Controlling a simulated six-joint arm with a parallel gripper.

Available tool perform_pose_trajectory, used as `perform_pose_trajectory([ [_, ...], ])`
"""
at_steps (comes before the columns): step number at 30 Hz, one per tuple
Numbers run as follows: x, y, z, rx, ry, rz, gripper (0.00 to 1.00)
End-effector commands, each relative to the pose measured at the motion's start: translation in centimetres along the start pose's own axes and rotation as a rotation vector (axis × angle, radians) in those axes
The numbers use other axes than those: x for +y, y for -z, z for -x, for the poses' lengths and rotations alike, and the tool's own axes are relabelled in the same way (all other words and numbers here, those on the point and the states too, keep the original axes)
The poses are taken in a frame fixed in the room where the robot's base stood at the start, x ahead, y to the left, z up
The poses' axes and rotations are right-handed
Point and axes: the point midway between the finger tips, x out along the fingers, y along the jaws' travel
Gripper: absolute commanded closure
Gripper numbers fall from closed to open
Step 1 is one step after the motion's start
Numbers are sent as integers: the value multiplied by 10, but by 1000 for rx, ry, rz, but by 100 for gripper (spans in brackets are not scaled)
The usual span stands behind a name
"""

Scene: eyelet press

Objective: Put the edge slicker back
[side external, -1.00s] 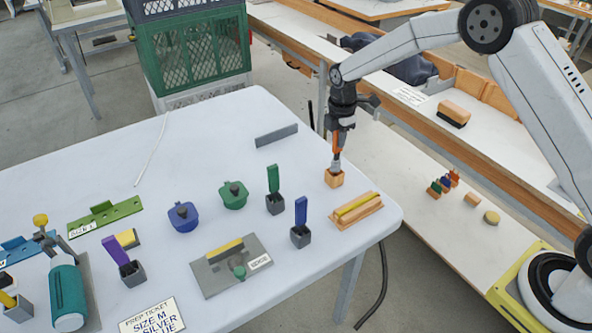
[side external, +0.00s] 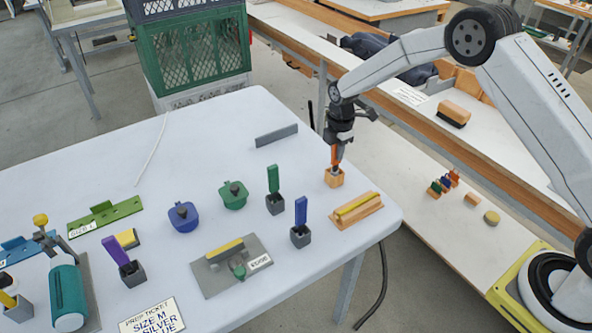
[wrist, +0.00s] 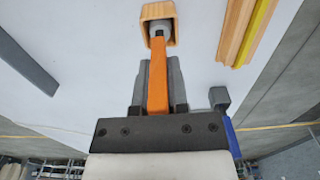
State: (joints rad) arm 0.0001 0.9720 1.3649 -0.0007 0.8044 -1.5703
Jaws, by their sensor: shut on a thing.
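The edge slicker, an orange-handled tool with a grey tip (side external: 335,156), stands upright in my gripper (side external: 338,146), which is shut on its handle. In the wrist view the orange handle (wrist: 158,90) runs between the two dark fingers of my gripper (wrist: 159,82). Its grey end (wrist: 160,28) points into the open wooden holder (wrist: 147,12). The same small wooden holder (side external: 334,180) stands near the table's back right edge, directly under my gripper. The tip's lowest part is hidden inside the holder, so I cannot tell whether it touches the bottom.
A wooden block with a yellow strip (side external: 357,207) lies just right and in front of the holder. A grey bar (side external: 276,136) lies behind to the left. Grey holders with a blue tool (side external: 301,212) and a green tool (side external: 273,178) stand to the left.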

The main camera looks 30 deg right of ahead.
Motion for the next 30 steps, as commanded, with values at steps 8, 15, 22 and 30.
perform_pose_trajectory([
  [8,0,0,-2,0,0,0,46],
  [15,0,0,-1,0,0,0,46],
  [22,0,0,9,0,-2,0,46],
  [30,1,0,43,0,-4,0,46],
])
